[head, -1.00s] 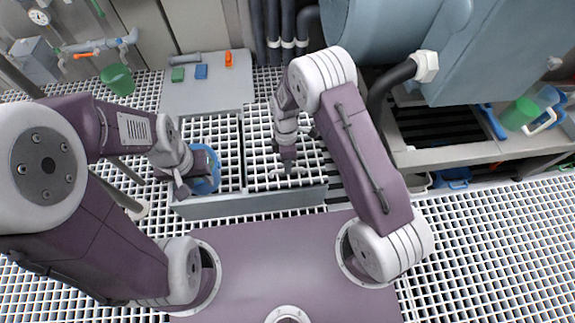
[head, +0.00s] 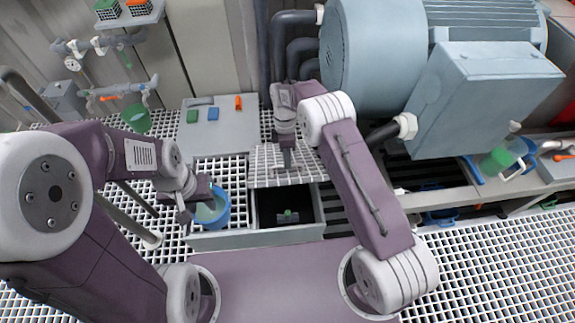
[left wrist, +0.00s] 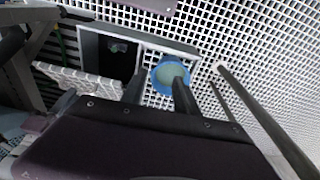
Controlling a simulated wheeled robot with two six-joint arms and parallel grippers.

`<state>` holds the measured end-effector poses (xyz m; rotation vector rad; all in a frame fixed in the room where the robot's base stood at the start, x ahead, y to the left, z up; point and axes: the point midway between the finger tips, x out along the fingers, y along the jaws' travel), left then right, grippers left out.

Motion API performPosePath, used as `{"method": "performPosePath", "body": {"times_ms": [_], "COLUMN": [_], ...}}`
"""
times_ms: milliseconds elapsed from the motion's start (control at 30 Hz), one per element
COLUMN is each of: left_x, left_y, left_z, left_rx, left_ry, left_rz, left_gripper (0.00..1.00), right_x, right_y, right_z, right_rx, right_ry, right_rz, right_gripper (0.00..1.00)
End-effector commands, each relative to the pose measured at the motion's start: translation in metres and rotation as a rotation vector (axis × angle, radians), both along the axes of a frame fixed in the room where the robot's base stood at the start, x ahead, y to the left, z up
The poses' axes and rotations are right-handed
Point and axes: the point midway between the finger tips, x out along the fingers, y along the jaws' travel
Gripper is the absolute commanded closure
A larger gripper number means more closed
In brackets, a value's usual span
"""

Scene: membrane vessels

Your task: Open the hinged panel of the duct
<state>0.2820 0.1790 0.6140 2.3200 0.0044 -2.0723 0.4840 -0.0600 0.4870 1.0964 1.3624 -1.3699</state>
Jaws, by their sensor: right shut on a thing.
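The hinged panel (head: 265,170) is a pale slotted grating in the duct (head: 255,238). It stands raised and tilted back. Its near end is up, and a dark opening (head: 268,208) shows below it. A small green thing (head: 288,215) lies inside. My right gripper (head: 288,162) is shut on the panel, at a handle that it mostly hides. In the left wrist view the raised panel (left wrist: 85,82) shows beside the opening. My left gripper (left wrist: 160,95) is open and empty, its fingers apart near a blue bucket (left wrist: 170,75).
The blue bucket (head: 222,212) stands on the grating left of the opening. A grey board (head: 215,130) with green, blue and orange items lies behind. A big blue-grey motor (head: 480,90) and dark pipes (head: 290,50) stand behind and right of my right arm.

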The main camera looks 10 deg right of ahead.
Motion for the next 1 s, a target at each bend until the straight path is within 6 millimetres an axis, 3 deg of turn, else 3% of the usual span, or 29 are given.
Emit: {"method": "performPosePath", "body": {"times_ms": [33, 433, 567, 633, 767, 833, 933, 1000], "left_x": [0.0, 0.0, 0.0, 0.002, 0.035, 0.066, 0.117, 0.146], "left_y": [0.0, 0.0, 0.0, 0.002, 0.022, 0.025, -0.004, -0.048], "left_z": [-0.001, -0.001, -0.001, -0.001, 0.011, 0.015, 0.015, 0.007], "left_rx": [0.0, 0.0, 0.005, 0.025, 0.202, 0.352, 0.58, 0.729], "left_ry": [0.0, 0.0, -0.001, -0.01, -0.074, -0.079, -0.053, -0.026], "left_rz": [0.0, 0.0, -0.041, -0.154, -0.695, -1.132, -1.833, -2.294], "left_gripper": [0.64, 0.64, 0.97, 1.0, 1.0, 1.0, 1.0, 1.0], "right_x": [0.013, 0.015, 0.015, 0.015, 0.014, 0.014, 0.014, 0.014], "right_y": [-0.002, -0.003, -0.003, -0.003, -0.003, -0.003, -0.003, -0.002], "right_z": [-0.001, 0.0, -0.001, -0.001, -0.001, -0.001, -0.001, -0.001], "right_rx": [0.001, 0.001, 0.001, 0.001, 0.001, 0.001, 0.001, 0.001], "right_ry": [-0.042, -0.04, -0.04, -0.04, -0.04, -0.04, -0.04, -0.04], "right_rz": [-0.002, -0.002, -0.002, -0.002, -0.002, -0.002, -0.001, -0.001], "right_gripper": [1.0, 1.0, 1.0, 1.0, 1.0, 1.0, 1.0, 1.0]}}
